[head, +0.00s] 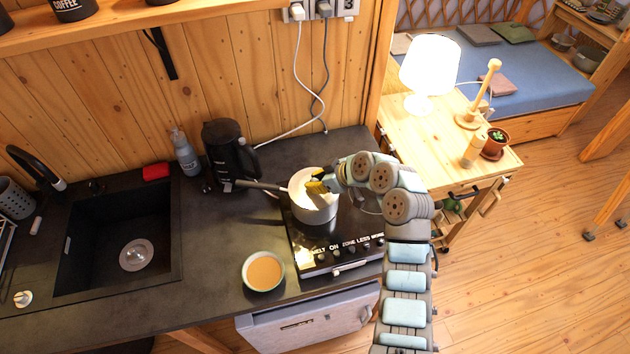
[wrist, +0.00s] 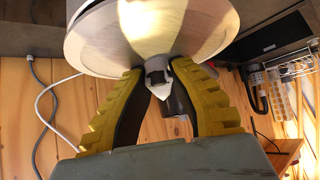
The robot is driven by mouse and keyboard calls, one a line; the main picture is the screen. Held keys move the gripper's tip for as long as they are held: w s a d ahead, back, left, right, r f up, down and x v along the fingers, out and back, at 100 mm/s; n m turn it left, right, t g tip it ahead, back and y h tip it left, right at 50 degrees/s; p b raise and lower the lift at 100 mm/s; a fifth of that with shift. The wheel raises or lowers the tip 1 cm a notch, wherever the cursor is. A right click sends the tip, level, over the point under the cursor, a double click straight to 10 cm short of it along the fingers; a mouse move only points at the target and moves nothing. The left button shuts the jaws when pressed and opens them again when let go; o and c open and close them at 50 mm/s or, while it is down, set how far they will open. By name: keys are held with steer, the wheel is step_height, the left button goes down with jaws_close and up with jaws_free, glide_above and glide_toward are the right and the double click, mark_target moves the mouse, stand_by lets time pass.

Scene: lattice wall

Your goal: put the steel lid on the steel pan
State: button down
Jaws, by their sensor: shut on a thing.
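The steel pan (head: 314,213) stands on the black hob, its dark handle (head: 262,185) pointing left. My gripper (head: 318,186) has yellow fingers and is over the pan's top. In the wrist view, my gripper (wrist: 160,85) is shut on the small knob of the steel lid (wrist: 150,30), a shiny round disc. In the head view, a pale part of the lid (head: 300,182) shows at the pan's mouth, left of the fingers. My fingers and wrist hide much of it there. I cannot tell whether the lid touches the rim or hangs just above it.
A black kettle (head: 229,150) stands behind the pan handle, beside a spray bottle (head: 185,152). A bowl of brown liquid (head: 263,271) is at the front left of the hob (head: 310,258). The sink (head: 120,240) is farther left. A lamp (head: 430,68) stands on the side table.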

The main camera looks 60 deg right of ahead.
steer(key=shift+f+b, duration=0.35)
steer(key=shift+f, duration=0.1)
steer(key=c, duration=1.1)
jaws_free()
steer(key=shift+r, duration=0.1)
steer(key=shift+r+p, duration=0.5)
steer(key=shift+p, duration=0.1)
steer(key=shift+s+r, duration=0.15)
steer(key=shift+r, duration=0.15)
steer(key=b+v, duration=0.1)
steer(key=v, duration=1)
steer(key=shift+s, duration=0.2)
steer(key=shift+w, duration=0.1)
